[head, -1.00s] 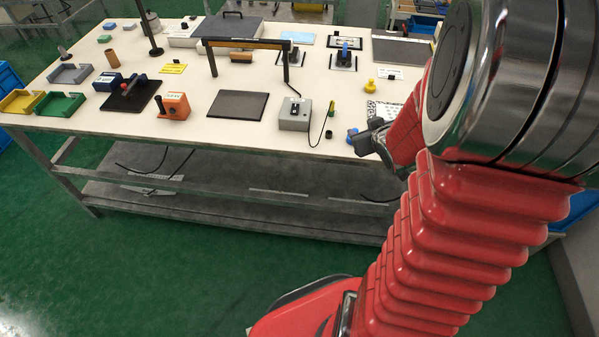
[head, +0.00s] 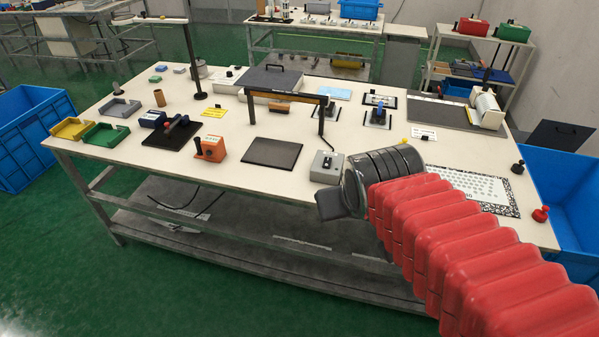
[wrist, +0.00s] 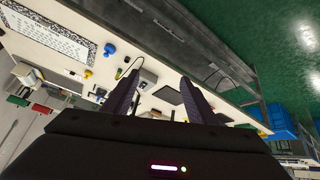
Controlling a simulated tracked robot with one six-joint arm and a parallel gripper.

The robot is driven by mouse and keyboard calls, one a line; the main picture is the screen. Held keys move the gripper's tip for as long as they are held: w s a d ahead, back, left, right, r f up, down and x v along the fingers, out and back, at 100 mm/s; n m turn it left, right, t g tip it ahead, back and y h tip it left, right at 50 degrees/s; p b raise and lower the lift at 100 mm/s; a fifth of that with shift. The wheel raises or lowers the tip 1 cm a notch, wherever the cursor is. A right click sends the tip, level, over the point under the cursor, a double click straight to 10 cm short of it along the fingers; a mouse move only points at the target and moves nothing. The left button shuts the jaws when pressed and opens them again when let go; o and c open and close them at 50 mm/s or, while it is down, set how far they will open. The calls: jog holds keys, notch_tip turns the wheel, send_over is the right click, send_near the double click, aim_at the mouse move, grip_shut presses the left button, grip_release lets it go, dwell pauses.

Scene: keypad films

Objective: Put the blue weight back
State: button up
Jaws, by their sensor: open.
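In the wrist view, a small blue knobbed piece (wrist: 109,49), which looks like the blue weight, stands on the pale bench top beside the dotted sheet. It is apart from my gripper. In the head view my arm seems to hide it. My gripper (wrist: 160,79) is open, with two dark fingers spread and nothing between them. In the head view only part of my gripper (head: 330,205) shows, over the bench's front edge. A yellow weight (wrist: 88,74) stands near the blue one.
The dotted sheet (head: 505,200) lies at the bench's right end, with a black weight (head: 517,168) and a red weight (head: 540,214) near it. A grey switch box (head: 326,167), a dark mat (head: 272,152) and an orange box (head: 211,148) stand left of my gripper.

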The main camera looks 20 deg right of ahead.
jog(key=s+a+r+g+y, duration=0.1)
jog(key=s+a, duration=0.4)
jog(key=shift+s+a+r+n+y, duration=0.15)
jog(key=shift+s+a+n+y, duration=0.15)
jog(key=shift+a+n, duration=0.1)
dwell(0.8)
